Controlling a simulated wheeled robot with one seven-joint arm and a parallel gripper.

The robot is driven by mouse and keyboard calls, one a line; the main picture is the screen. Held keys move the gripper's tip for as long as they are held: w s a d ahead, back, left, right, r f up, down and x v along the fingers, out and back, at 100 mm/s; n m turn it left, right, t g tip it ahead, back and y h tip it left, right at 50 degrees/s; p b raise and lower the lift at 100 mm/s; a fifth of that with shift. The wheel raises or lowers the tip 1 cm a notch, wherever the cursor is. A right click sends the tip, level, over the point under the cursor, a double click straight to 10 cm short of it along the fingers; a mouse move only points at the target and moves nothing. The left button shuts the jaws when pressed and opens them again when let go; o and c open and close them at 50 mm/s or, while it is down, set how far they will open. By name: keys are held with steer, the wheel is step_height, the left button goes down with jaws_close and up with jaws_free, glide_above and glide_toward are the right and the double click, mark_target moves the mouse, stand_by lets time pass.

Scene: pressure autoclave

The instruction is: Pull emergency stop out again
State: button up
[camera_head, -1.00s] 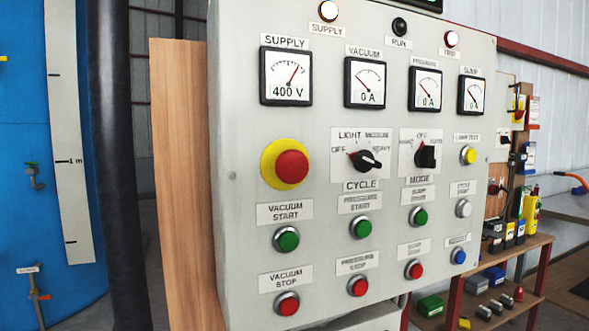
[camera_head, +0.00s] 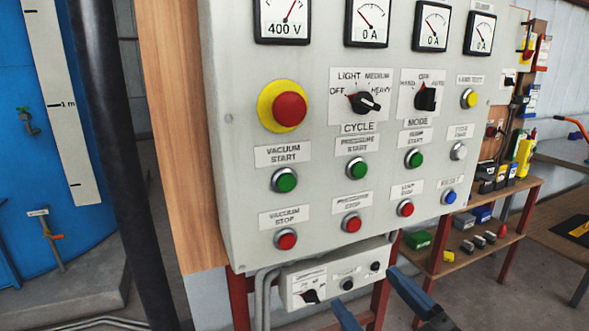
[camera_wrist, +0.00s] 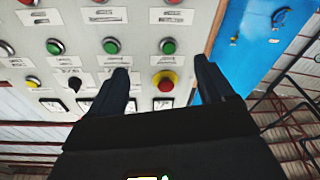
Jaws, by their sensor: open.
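The emergency stop is a red mushroom button (camera_head: 289,109) on a round yellow plate, at the left of the grey control panel (camera_head: 232,190). Whether it is pressed in or out I cannot tell. My gripper (camera_head: 367,288) shows at the bottom of the head view, its two fingers apart, low in front of the panel and clear of the button. In the wrist view the panel appears upside down. There the emergency stop (camera_wrist: 165,80) shows between the tips of my open, empty gripper (camera_wrist: 163,75), some distance beyond them.
Green start buttons (camera_head: 285,180) and red stop buttons (camera_head: 286,239) sit below the emergency stop. A black cycle selector (camera_head: 363,102) is to its right. A small control box (camera_head: 330,280) hangs under the panel. A black post (camera_head: 110,150) stands at the left, before a blue tank (camera_head: 25,200).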

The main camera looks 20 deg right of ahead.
mark_target(292, 110)
steer(key=shift+w+a+r+n+t+y+p, duration=0.15)
steer(key=shift+w+a+r+t+p, duration=0.45)
steer(key=shift+w+r, duration=2.65)
steer(key=shift+w+a+r+n+t+y+p, duration=0.2)
steer(key=shift+w+a+r+p, duration=0.5)
steer(key=shift+w+r, duration=2.5)
steer(key=shift+w+a+r+m+t+y+p, duration=0.15)
steer(key=shift+w+a+r+t+p, duration=0.55)
steer(key=shift+w+r, duration=2.5)
steer(key=shift+s+a+r, duration=0.2)
steer(key=shift+s+r, duration=0.65)
steer(key=shift+s, duration=0.05)
steer(key=shift+c, duration=0.3)
jaws_close()
steer(key=c, duration=1.4)
jaws_free()
steer(key=shift+s+b, duration=0.3)
steer(key=shift+s, duration=0.3)
steer(key=shift+c, duration=0.2)
jaws_close()
steer(key=o, duration=1.5)
jaws_free()
